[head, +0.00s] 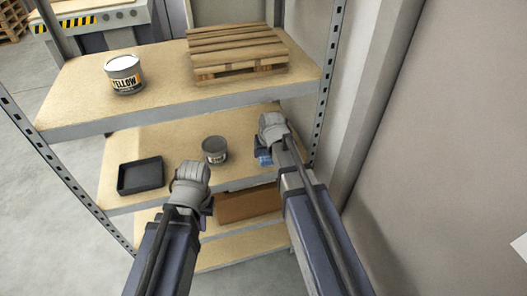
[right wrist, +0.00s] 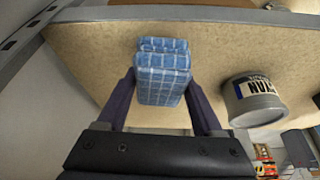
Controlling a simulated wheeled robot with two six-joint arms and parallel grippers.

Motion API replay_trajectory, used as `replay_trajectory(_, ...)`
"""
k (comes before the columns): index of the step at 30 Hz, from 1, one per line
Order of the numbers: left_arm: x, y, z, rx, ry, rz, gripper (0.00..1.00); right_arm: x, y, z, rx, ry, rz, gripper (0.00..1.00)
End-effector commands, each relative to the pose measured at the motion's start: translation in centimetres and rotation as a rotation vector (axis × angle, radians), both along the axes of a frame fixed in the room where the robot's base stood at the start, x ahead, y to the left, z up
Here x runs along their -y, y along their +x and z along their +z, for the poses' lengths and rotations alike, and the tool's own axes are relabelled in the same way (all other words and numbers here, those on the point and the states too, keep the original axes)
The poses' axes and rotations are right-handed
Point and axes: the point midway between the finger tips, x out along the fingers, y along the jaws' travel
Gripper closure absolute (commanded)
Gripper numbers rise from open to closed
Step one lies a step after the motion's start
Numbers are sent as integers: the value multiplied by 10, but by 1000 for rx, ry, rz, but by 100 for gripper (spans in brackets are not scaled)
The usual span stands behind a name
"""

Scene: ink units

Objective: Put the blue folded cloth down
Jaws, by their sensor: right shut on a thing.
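The blue folded cloth (right wrist: 162,78) has a white check pattern. My right gripper (right wrist: 163,95) is shut on it, with a dark finger on each side. In the head view a small part of the cloth (head: 264,157) shows below my right gripper (head: 270,140), at the right side of the middle shelf (head: 180,140). I cannot tell if the cloth touches the shelf board. My left gripper (head: 193,190) is near the front edge of the middle shelf; its fingers are mostly hidden behind its wrist.
A grey tin (head: 214,150), labelled cyan in the right wrist view (right wrist: 252,100), stands left of the cloth. A black tray (head: 141,176) lies further left. The upper shelf holds a yellow-labelled tin (head: 124,76) and a wooden pallet (head: 235,52). A brown box (head: 245,204) sits below. A perforated post (head: 326,85) stands at right.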

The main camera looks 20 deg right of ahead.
Motion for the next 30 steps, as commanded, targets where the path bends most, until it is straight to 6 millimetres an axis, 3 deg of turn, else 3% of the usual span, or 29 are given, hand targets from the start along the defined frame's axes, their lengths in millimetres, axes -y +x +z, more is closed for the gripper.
replay_trajectory(8,0,0,0,0,0,0,100,1,30,0,0,0,-1,76)
replay_trajectory(9,0,0,-13,0,0,0,100,1,25,-13,0,0,-1,76)
replay_trajectory(13,0,0,-31,0,0,0,100,1,23,-31,0,0,-1,76)
replay_trajectory(27,0,0,-35,0,0,0,100,1,23,-35,0,0,-1,76)
replay_trajectory(28,0,0,-34,0,0,0,100,1,23,-34,0,0,-1,29)
replay_trajectory(30,0,0,-33,0,0,0,100,1,23,-33,0,0,-1,21)
